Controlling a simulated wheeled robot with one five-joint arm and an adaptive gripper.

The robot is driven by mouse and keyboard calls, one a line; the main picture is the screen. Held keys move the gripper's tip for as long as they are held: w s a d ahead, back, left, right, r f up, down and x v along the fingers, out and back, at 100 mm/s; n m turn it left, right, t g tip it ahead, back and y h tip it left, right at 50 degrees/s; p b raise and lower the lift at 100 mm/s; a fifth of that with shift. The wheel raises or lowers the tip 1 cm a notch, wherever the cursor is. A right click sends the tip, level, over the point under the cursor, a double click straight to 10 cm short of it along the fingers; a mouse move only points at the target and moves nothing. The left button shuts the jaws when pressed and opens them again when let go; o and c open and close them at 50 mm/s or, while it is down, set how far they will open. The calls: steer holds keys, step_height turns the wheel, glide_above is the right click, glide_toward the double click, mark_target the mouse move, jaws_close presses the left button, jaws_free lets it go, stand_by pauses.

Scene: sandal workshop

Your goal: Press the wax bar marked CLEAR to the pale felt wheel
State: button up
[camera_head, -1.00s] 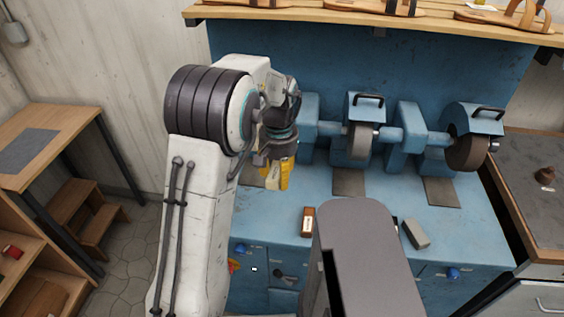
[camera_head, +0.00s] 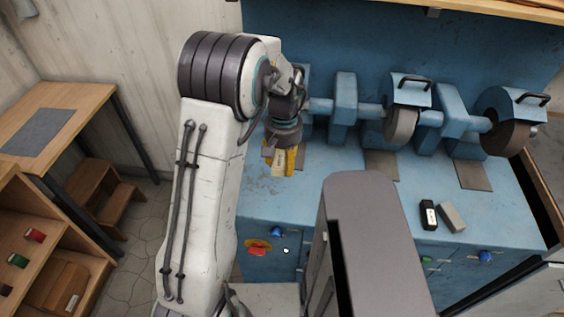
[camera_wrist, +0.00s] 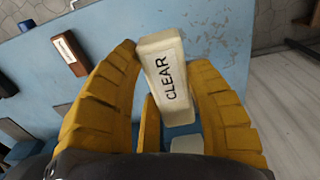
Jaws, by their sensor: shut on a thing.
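The wax bar marked CLEAR (camera_wrist: 166,75) is a cream block held between the two yellow fingers of my gripper (camera_wrist: 165,105). The dark lettering faces the wrist camera. In the head view my gripper (camera_head: 284,160) points down over the left part of the blue bench, with the pale bar (camera_head: 277,163) between its fingers. A greyish wheel (camera_head: 402,125) sits under a blue guard to the right, apart from the gripper. A brown wheel (camera_head: 506,138) is further right. My arm covers the machine's left end, so I cannot tell whether a paler wheel is there.
A black bar (camera_head: 428,215) and a grey bar (camera_head: 452,217) lie on the bench (camera_head: 300,205) at right. The wrist view shows a brown bar (camera_wrist: 71,54) on the bench. A wooden table (camera_head: 90,100) and step stool (camera_head: 95,190) stand at left.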

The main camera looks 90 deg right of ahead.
steer(key=shift+s+d+r+p, duration=0.15)
steer(key=shift+d+r+p, duration=0.05)
steer(key=shift+d+p, duration=0.5)
steer(key=shift+s+d+r+p, duration=0.2)
steer(key=shift+d+p, duration=0.3)
steer(key=shift+d, duration=0.3)
steer(key=shift+s+d+r+p, duration=0.1)
steer(key=shift+d+r+p, duration=0.1)
steer(key=shift+d+p, duration=0.5)
steer(key=shift+s+d+r, duration=0.1)
steer(key=shift+d+r, duration=0.05)
steer(key=shift+d, duration=0.45)
